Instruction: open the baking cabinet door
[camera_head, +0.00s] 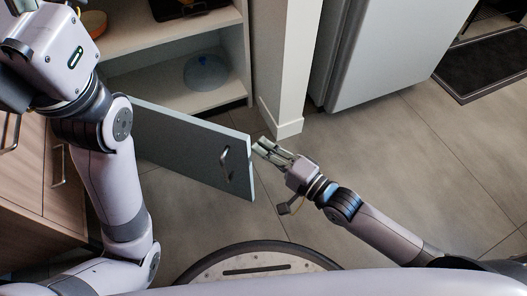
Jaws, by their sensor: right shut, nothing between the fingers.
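The baking cabinet door (178,146) is a flat grey-blue panel that stands swung out from the cabinet (170,36), whose shelves show. Its metal handle (225,165) is on the face toward me, near the free edge. My right gripper (262,147) is shut and empty just right of the door's free edge, close to its upper corner. I cannot tell whether the fingers touch the edge. My left arm rises at the left, and its gripper is out of the picture.
Inside the cabinet a glass lid or dish (206,73) sits on the lower shelf. A pale post (282,70) stands right of the cabinet, then a light grey appliance (385,45). Wooden drawers (40,175) are at the left. A dark mat (485,65) lies far right. Floor at right is clear.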

